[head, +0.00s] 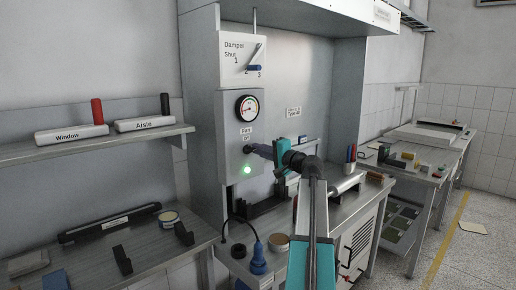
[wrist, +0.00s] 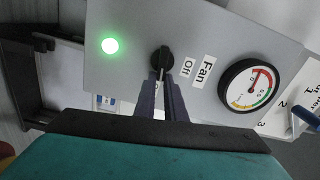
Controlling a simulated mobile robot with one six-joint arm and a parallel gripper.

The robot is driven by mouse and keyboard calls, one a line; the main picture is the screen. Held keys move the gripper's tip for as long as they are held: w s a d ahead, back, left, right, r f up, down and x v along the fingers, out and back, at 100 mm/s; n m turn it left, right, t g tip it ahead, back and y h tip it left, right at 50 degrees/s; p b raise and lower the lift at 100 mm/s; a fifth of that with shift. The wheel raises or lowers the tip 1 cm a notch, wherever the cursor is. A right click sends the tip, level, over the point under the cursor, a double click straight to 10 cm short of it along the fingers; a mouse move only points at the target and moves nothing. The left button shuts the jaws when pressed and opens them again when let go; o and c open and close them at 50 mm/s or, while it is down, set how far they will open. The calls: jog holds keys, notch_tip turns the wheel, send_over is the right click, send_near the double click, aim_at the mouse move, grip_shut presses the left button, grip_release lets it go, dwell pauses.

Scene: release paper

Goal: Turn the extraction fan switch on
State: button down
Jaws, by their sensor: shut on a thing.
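A damper plate with a blue-ended lever (head: 254,68) is above the panel. Shelf boxes labelled "Window" (head: 71,134) and "Aisle" (head: 145,124) are at left.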

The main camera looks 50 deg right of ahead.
jog(key=shift+w+a+f+m, duration=0.2)
jog(key=shift+f+m, duration=0.15)
jog(key=shift+m, duration=0.45)
jog(key=c, duration=1.8)
grip_release()
jog(key=shift+s+d+r, duration=0.1)
jog(key=shift+s, duration=0.1)
jog(key=s, duration=0.4)
jog(key=s+b, duration=0.1)
jog(key=s, duration=0.4)
jog(key=s+a+b, duration=0.1)
jog(key=s, duration=0.3)
jog(key=shift+s, duration=0.2)
